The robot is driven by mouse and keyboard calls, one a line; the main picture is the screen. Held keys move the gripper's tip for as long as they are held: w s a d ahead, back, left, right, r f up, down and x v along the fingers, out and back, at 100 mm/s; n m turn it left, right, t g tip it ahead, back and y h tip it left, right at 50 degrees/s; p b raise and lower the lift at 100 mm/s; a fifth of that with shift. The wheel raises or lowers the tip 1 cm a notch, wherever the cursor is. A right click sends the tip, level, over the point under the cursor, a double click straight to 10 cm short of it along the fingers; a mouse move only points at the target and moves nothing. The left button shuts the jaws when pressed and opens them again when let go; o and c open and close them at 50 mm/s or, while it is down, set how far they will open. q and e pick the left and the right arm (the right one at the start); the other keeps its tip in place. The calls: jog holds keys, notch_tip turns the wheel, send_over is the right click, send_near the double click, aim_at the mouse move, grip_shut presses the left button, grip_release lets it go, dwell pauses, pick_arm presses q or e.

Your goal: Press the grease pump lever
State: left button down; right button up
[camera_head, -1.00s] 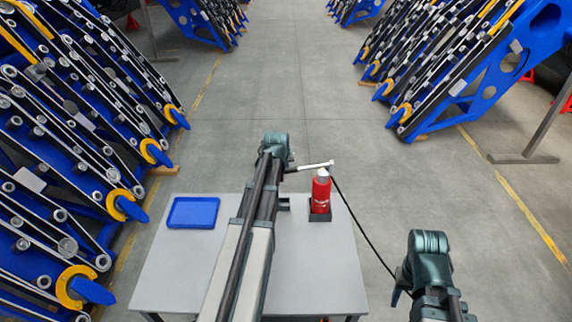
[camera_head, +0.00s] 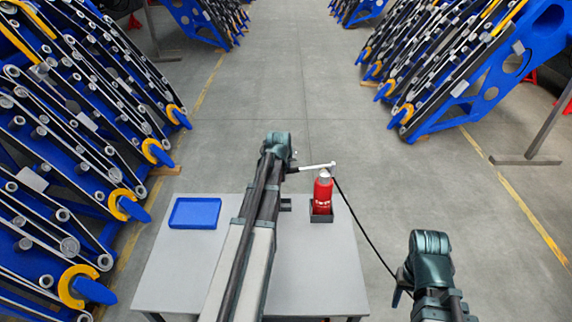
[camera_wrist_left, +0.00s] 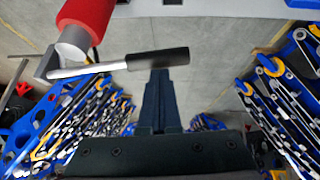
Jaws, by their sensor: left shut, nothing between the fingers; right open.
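The grease pump is a red cylinder (camera_head: 323,197) with a silver top, leaning slightly in a dark square holder (camera_head: 321,216) on the grey table. It also shows at the upper left of the left wrist view (camera_wrist_left: 85,20). Its lever (camera_head: 318,166) is a pale rod with a black handle (camera_wrist_left: 158,59), extending from the pump towards my left arm. My left gripper (camera_wrist_left: 158,85) is shut and empty, its tips right by the black handle; I cannot tell whether they touch. My right gripper (camera_head: 400,290) is open and mostly hidden by its wrist, right of the table.
A blue tray (camera_head: 194,213) lies on the left of the table (camera_head: 175,260). A thin black hose (camera_head: 362,235) runs from the pump's top to the right. Blue harvester chassis racks stand left (camera_head: 60,170) and right (camera_head: 480,80). The floor between them is clear.

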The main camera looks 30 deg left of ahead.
pick_arm(q)
jog(key=r+p, duration=0.1)
jog(key=r, duration=0.1)
jog(key=a+r+p, duration=0.1)
jog(key=r+p, duration=0.1)
jog(key=shift+s+r, duration=0.1)
jog(key=shift+s, duration=0.1)
jog(key=p+v, duration=0.7)
jog(key=v, duration=0.2)
jog(key=shift+s+f, duration=0.2)
jog(key=shift+s, duration=0.15)
jog(key=shift+a, duration=0.2)
